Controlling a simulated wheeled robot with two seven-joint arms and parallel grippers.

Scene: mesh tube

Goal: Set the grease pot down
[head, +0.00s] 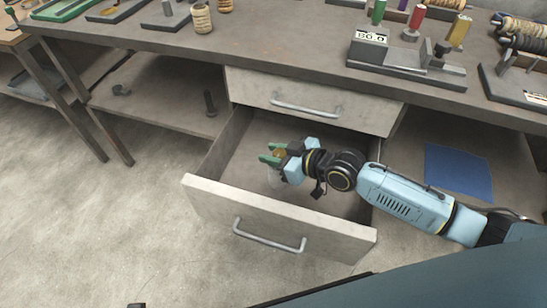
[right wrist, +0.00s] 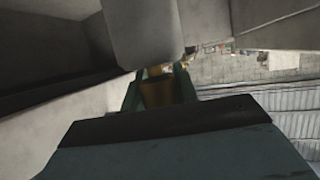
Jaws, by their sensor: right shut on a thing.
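My right gripper (head: 273,155) reaches into the open lower drawer (head: 240,203) of the workbench. Its green fingers are shut on a small brown-yellow thing, which I take to be the grease pot (head: 279,153). The pot is mostly hidden by the fingers and the gripper body. In the right wrist view the pot (right wrist: 157,94) shows as a brown patch between the green fingers. I cannot tell whether the pot touches the drawer floor. My left gripper is not in view.
The drawer's front panel and side walls surround my right gripper. A shut upper drawer (head: 315,102) is just behind it. The bench top (head: 270,50) above carries several fixtures and colored-handled tools. Visible drawer floor around the gripper looks mostly clear.

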